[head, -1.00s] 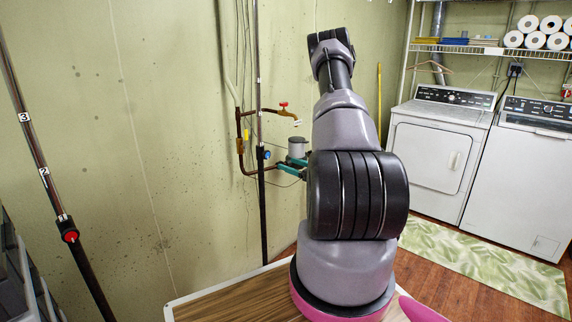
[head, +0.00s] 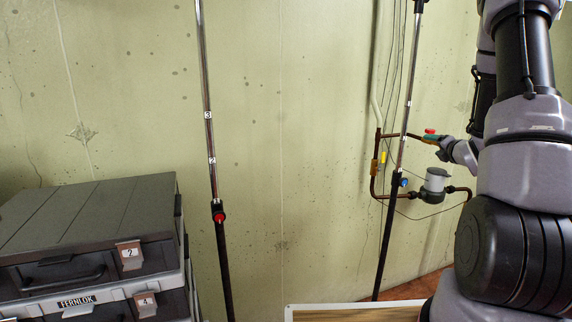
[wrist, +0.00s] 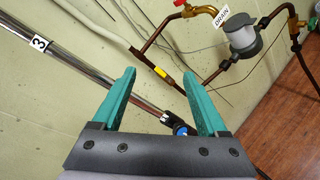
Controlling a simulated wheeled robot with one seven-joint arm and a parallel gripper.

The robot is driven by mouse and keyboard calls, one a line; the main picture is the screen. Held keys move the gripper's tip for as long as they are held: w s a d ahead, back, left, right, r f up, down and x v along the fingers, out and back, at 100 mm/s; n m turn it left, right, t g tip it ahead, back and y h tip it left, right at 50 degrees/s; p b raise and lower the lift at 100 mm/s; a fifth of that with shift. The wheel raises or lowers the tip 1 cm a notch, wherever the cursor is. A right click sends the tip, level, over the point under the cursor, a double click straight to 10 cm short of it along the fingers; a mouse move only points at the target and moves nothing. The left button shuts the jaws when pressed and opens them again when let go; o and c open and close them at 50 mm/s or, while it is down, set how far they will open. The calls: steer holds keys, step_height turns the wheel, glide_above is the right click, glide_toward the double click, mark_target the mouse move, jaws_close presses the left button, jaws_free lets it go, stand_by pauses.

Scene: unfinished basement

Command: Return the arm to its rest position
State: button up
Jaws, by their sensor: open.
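My arm rises at the right of the head view, its upper end cut off by the frame. My gripper (head: 443,138) shows small there, right of the pole with the blue knob (head: 403,182) and near the red-handled valve. In the wrist view my gripper (wrist: 158,78) has its two teal fingers spread apart with nothing held between them. The chrome pole (wrist: 85,72) with a "3" tag runs diagonally behind the fingers, and its blue knob shows low between them. How far the pole is from the fingertips I cannot tell.
Copper pipes with a grey meter (head: 435,185) run along the wall. Another pole (head: 214,150) with a red knob stands left of centre. Grey drawer cases (head: 90,215) stand at lower left. A pale-edged wooden top (head: 345,312) shows at the bottom.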

steer(key=s+a+r+m+g+h, duration=0.1)
steer(key=s+a+r+m+g, duration=0.1)
steer(key=s+a+r+m, duration=0.45)
steer(key=s+a+r+m+g+h, duration=0.1)
steer(key=s+a+r+m+g, duration=0.15)
steer(key=r+m, duration=0.7)
steer(key=s+a+m+g+y, duration=0.2)
steer(key=s+a+m, duration=0.5)
steer(key=s, duration=0.5)
steer(key=s+a+r+m+g+y, duration=0.1)
steer(key=s+a+m+g+y, duration=0.1)
steer(key=s+a+m, duration=0.4)
steer(key=s+a, duration=0.3)
steer(key=s, duration=0.2)
steer(key=shift+s+a+r+m+y, duration=0.2)
steer(key=shift+s+r+m+y, duration=0.1)
steer(key=shift+s+m+y, duration=0.1)
